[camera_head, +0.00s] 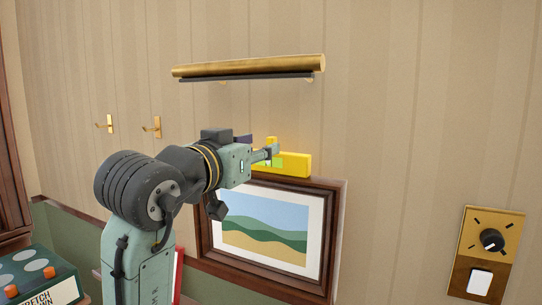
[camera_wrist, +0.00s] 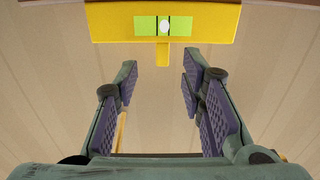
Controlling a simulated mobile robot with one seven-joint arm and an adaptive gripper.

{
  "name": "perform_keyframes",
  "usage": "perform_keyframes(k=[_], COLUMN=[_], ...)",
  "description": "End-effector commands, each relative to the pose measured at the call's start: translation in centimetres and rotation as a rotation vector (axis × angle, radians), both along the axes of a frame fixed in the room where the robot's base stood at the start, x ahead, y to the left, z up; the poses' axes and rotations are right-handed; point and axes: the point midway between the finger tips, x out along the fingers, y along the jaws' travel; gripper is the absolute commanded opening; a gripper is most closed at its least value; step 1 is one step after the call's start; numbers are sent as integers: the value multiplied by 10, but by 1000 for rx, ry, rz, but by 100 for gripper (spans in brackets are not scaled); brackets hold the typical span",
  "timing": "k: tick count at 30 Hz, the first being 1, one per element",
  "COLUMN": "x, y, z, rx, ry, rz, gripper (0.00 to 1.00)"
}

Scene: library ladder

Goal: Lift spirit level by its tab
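The yellow spirit level (camera_head: 297,164) rests along the top edge of the picture frame against the wall. Its small tab (camera_head: 271,141) stands up from its top. In the wrist view, the level (camera_wrist: 108,22) spans the top of the picture, with a green vial in its middle. There its tab (camera_wrist: 162,54) points down the picture, between the lines of my fingers. My gripper (camera_head: 268,152) is in front of the level, partly covering its left part. In the wrist view my gripper (camera_wrist: 158,82) is open, with a wide empty gap. I see no contact with the tab.
The framed landscape picture (camera_head: 333,190) hangs below the level. A brass picture light (camera_head: 250,68) juts out above it. Two brass hooks (camera_head: 152,127) are on the left wall. A dimmer and switch plate (camera_head: 486,253) is at right. A box (camera_head: 35,278) stands lower left.

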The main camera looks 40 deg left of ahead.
Motion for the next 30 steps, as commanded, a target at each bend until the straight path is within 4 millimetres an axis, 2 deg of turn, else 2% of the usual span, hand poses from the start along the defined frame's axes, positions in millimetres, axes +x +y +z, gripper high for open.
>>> perform_keyframes(k=[8,12,21,30], x=[32,48,52,52], y=[11,15,15,15], z=[13,10,8,8], rx=[-1,0,1,1], ry=[1,0,-2,-2], rz=[0,1,1,1], gripper=[37,37,36,16])
